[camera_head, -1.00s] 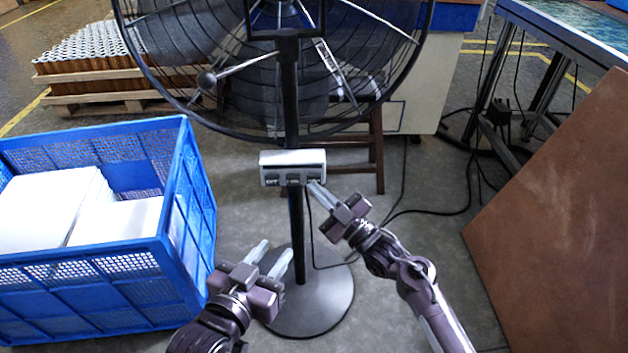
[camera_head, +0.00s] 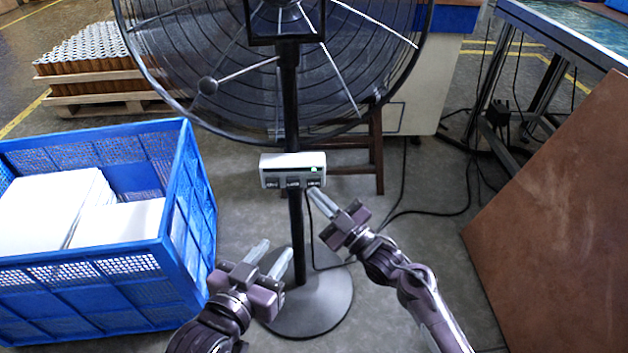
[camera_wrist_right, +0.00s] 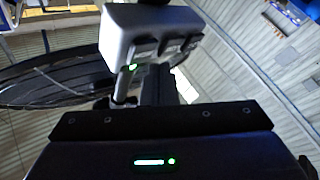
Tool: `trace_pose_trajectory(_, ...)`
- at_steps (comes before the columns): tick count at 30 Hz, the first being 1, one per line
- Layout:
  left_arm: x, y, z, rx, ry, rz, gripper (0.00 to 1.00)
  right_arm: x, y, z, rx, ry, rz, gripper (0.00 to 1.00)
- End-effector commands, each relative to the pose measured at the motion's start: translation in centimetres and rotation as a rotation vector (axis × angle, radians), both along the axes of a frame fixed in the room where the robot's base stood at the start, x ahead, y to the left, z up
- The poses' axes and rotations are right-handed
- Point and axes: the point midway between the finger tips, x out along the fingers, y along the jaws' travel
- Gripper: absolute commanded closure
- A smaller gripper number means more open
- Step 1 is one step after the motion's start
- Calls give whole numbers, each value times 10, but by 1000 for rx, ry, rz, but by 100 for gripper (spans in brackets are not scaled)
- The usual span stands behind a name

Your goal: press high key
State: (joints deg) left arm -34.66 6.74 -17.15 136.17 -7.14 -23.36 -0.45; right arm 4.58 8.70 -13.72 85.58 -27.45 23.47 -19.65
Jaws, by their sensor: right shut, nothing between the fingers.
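A white control box (camera_head: 293,160) sits on the black pole of a large fan (camera_head: 285,75). It has a row of three dark keys; their labels are too small to read surely. A green light (camera_head: 315,169) glows above the rightmost key (camera_head: 314,182). In the right wrist view the box (camera_wrist_right: 120,32), a key (camera_wrist_right: 143,48) and the green light (camera_wrist_right: 133,67) show close up. My right gripper (camera_head: 317,197) is shut and empty, its tips just below the rightmost key and apart from it. My left gripper (camera_head: 271,257) is open and empty, low beside the pole.
A blue crate (camera_head: 180,190) with white filter blocks (camera_head: 115,225) stands at the left. The fan's round base (camera_head: 310,305) is on the floor below. A brown board (camera_head: 560,210) leans at the right. Dark cables lie on the floor behind my right arm.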

Motion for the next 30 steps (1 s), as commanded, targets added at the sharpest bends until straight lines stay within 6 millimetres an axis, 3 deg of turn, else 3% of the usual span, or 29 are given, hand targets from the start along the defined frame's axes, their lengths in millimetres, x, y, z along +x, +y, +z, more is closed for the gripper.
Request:
trace_pose_trajectory(8, 0, 0, 2, 0, 0, 0, 67, -2, 0, 0, 0, 0, 0, 100)
trace_pose_trajectory(21, 0, 0, 29, 0, 0, 0, 67, -43, 0, 2, 0, 2, -1, 100)
trace_pose_trajectory(30, 0, 0, 31, 0, 0, 0, 67, -50, 0, 0, 0, -1, 0, 100)
